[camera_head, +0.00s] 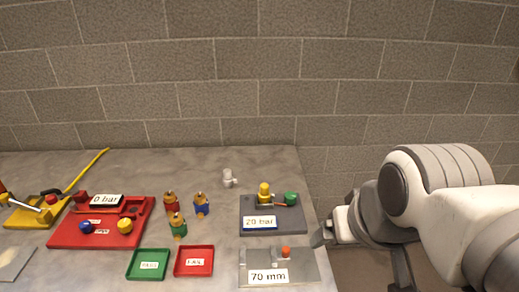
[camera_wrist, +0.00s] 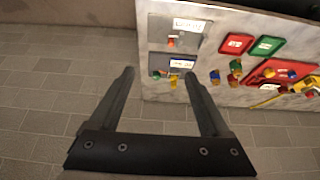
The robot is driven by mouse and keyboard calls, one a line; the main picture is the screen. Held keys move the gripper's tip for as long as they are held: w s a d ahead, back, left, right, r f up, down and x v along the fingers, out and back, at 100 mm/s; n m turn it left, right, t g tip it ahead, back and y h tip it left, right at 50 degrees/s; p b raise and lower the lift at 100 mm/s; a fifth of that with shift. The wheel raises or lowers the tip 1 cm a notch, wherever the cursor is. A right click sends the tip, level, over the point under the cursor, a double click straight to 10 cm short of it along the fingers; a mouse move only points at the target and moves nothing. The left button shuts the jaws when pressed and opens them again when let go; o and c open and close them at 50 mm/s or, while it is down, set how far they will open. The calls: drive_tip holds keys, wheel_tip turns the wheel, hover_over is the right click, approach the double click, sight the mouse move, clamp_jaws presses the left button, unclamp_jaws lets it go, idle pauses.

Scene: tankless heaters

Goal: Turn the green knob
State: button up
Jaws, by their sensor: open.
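The green knob (camera_head: 291,198) sits at the right end of a small fitting with a yellow part (camera_head: 264,190). This fitting is on a dark grey plate (camera_head: 246,208) marked "20 bar", near the table's right edge. In the wrist view the green knob (camera_wrist: 157,75) appears small between the fingertips, at the table's edge. My gripper (camera_wrist: 158,76) is open and empty, with its two dark fingers apart and not touching anything. In the head view my gripper (camera_head: 324,234) is partly seen, beside the right edge of the table.
A lighter plate (camera_head: 310,268) marked "70 mm" with an orange knob (camera_head: 285,252) lies in front. Green (camera_head: 149,251) and red (camera_head: 194,249) trays, several small coloured valves and a red "0 bar" board (camera_head: 64,236) are further left. A brick wall stands behind the table.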

drive_tip(key=shift+w, duration=0.1)
drive_tip(key=w+r+g, duration=0.2)
drive_tip(key=w+r, duration=0.3)
drive_tip(key=w, duration=0.6)
drive_tip(key=n+g+p, duration=0.1)
drive_tip(key=n+g, duration=0.1)
drive_tip(key=g, duration=0.2)
hover_over(291, 195)
wheel_tip(291, 195, down, 14)
wheel_tip(291, 195, down, 18)
drive_tip(key=shift+r+p, duration=0.2)
drive_tip(key=shift+p, duration=0.2)
clamp_jaws()
